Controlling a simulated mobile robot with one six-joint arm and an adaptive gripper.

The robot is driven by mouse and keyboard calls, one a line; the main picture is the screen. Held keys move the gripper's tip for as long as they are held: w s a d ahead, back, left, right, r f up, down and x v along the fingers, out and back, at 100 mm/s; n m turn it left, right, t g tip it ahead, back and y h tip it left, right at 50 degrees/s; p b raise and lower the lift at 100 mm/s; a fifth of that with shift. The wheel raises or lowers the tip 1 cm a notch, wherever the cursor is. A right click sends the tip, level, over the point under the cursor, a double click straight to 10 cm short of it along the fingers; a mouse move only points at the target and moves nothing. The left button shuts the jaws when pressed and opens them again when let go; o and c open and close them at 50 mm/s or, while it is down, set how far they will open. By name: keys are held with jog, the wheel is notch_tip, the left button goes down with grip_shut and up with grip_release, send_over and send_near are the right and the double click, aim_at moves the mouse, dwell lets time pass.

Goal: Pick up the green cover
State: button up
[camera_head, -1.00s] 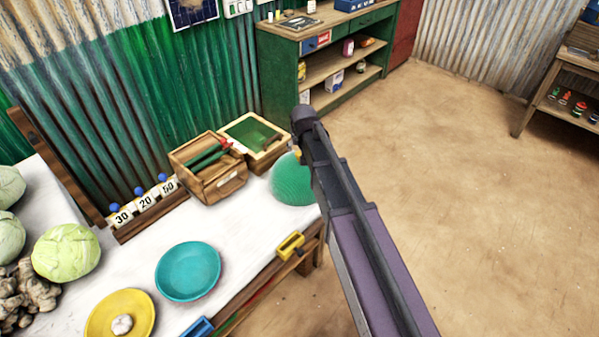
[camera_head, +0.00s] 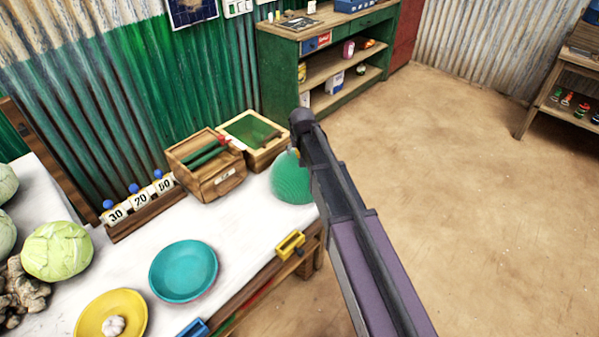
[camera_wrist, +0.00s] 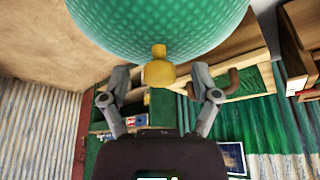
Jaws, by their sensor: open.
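The green cover (camera_head: 289,180) is a dome that sits at the right end of the white table, partly hidden behind my arm in the head view. In the wrist view the dotted green cover (camera_wrist: 160,25) fills the top of the picture, with a yellow knob (camera_wrist: 159,70) on it. My gripper (camera_wrist: 162,88) is open, with one finger on each side of the knob and a gap visible on both sides. In the head view the fingers are hidden behind my arm.
Beside the cover stand a wooden crate (camera_head: 205,181) with green rods and a green-lined box (camera_head: 280,143). A teal plate (camera_head: 183,271), a yellow plate (camera_head: 112,318) with a garlic bulb and a rack of numbered weights (camera_head: 141,207) are further left.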

jog(key=shift+f, duration=0.15)
dwell(0.5)
grip_shut()
